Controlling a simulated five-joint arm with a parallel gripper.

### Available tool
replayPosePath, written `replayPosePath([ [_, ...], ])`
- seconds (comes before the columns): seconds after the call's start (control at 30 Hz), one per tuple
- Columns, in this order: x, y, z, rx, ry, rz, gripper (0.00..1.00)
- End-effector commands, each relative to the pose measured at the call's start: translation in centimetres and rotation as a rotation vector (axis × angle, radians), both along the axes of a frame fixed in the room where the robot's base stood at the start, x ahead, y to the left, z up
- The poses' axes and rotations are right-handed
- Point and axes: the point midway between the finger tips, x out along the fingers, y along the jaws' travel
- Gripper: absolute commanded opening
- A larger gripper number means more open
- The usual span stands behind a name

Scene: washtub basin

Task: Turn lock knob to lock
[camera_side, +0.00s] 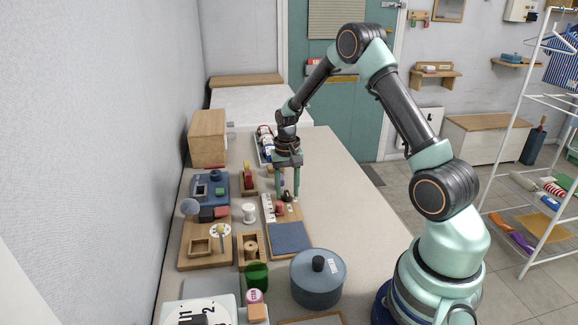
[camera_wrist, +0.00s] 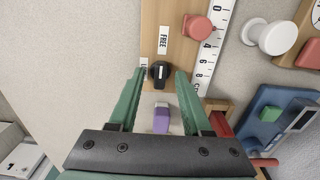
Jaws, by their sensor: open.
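The small black lock knob (camera_wrist: 159,71) sits on a wooden board (camera_wrist: 150,20) in the wrist view. A white label reading FREE (camera_wrist: 164,39) is just above it. A second small label (camera_wrist: 143,74) to its left is mostly hidden by a finger. My gripper (camera_wrist: 160,75) is open, with one green finger on each side of the knob; a gap shows on both sides. In the side view my gripper (camera_side: 288,194) points straight down over the board, with the knob low between its fingers.
A purple piece (camera_wrist: 162,118) lies beneath the gripper in the wrist view. A white spool (camera_side: 249,212), a blue-grey pot (camera_side: 318,282) and a blue device (camera_side: 213,190) stand near. The table's right side is clear.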

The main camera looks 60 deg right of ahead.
Motion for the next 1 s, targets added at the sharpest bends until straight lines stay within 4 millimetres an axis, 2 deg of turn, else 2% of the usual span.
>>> replayPosePath([
  [0.2, 0.03, -0.01, -0.03, -0.001, -0.001, 0.000, 0.49],
  [0.23, 0.03, -0.01, -0.03, -0.001, -0.001, 0.000, 0.45],
  [0.33, 0.03, -0.01, -0.01, -0.001, -0.001, 0.000, 0.07],
  [0.37, 0.03, -0.01, -0.01, -0.001, -0.001, 0.000, 0.00],
  [0.73, 0.03, -0.01, 0.02, -0.001, -0.001, 0.029, 0.00],
  [1.0, 0.03, -0.01, 0.03, -0.001, -0.001, 0.177, 0.00],
])
